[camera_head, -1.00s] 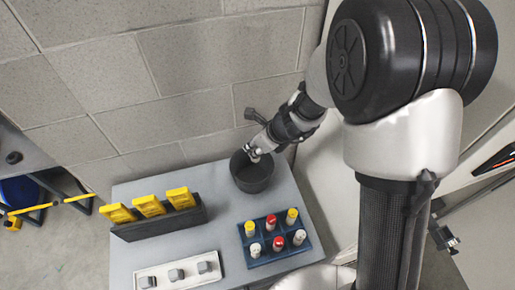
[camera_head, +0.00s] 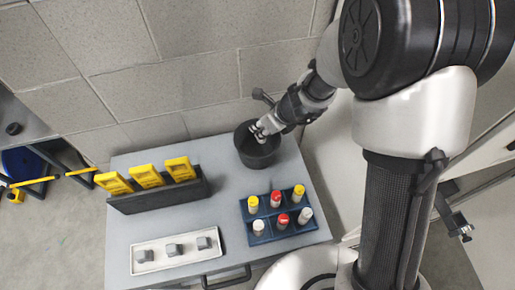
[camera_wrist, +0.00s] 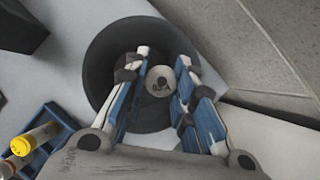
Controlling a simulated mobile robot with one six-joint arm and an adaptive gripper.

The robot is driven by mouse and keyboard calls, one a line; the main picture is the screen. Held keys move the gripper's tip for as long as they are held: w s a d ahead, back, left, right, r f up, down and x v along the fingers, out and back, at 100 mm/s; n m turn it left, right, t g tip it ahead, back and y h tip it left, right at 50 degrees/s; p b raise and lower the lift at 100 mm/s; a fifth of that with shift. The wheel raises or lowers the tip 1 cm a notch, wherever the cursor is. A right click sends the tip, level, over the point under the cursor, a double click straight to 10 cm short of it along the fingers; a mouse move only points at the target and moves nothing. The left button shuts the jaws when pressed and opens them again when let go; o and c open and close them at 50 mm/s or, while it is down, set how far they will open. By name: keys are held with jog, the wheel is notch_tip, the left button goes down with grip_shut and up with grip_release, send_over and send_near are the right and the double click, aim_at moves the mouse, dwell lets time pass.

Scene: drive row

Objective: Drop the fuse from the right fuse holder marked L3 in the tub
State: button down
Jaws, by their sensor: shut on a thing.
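The tub (camera_head: 244,157) is a dark round open bucket at the back right of the grey table; in the wrist view its rim (camera_wrist: 96,62) surrounds my fingertips. My gripper (camera_head: 260,131) is over the tub's opening. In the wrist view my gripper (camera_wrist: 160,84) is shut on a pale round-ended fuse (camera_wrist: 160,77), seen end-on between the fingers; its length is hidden. Three yellow fuse holders (camera_head: 147,176) stand in a dark base (camera_head: 160,200) at the left. Their markings are too small to read.
A blue rack (camera_head: 290,230) with several yellow-, red- and white-topped fuses stands in front of the tub. A white tray (camera_head: 150,267) with three grey blocks lies at the front left. A block wall (camera_head: 190,60) rises behind the table. Clear tabletop lies between these things.

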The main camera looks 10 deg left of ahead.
jog(key=c, duration=1.3)
grip_release()
jog(key=shift+r, duration=0.1)
jog(key=shift+v, duration=5.95)
